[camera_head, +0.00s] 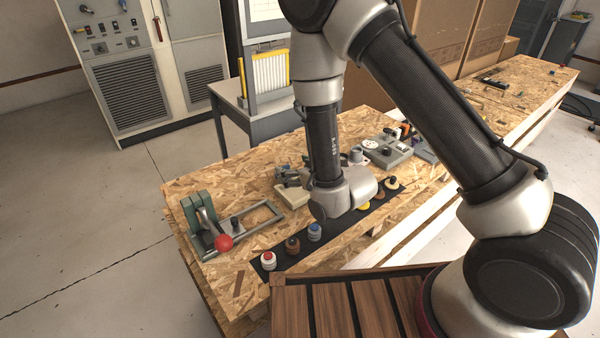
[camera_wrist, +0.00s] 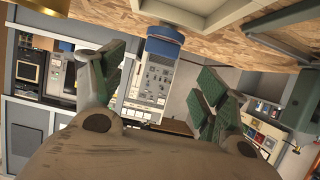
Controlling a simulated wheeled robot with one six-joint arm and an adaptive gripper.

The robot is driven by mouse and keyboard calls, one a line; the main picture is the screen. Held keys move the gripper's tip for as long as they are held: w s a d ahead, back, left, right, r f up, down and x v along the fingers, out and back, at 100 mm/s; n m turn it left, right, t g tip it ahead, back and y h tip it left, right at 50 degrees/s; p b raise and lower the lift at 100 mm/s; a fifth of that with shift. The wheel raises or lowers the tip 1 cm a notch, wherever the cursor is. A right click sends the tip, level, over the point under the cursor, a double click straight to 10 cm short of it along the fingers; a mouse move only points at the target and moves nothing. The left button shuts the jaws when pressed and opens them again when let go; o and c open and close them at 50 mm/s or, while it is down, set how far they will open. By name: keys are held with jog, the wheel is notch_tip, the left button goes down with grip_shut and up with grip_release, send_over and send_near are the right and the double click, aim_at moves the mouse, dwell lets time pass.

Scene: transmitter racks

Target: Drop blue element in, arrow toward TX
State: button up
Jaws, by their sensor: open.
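The blue-topped element (camera_head: 314,231) stands in the black strip (camera_head: 300,252) on the chipboard bench, in a row with other elements. A blue round part (camera_wrist: 163,47) shows at the top centre of the wrist view, which is upside down, beneath the bench surface in that picture. My gripper (camera_wrist: 160,88) has its two green-padded fingers spread apart, one on each side of that blue part, with nothing held between them. In the head view my wrist hides the gripper. A grey-green fixture (camera_head: 196,213) with a red-ball lever stands at the left end. No arrow or TX mark is legible.
Red-topped (camera_head: 268,261) and brown (camera_head: 292,245) elements stand left of the blue one; a yellow one (camera_head: 362,206) and others stand to the right. A grey device (camera_head: 387,152) and small parts lie behind. The bench's front left corner is clear.

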jog(key=shift+f, duration=0.25)
jog(key=x, duration=0.7)
jog(key=shift+w+a+f, duration=0.1)
jog(key=shift+w, duration=0.1)
jog(key=c, duration=1.2)
jog(key=shift+c, duration=0.2)
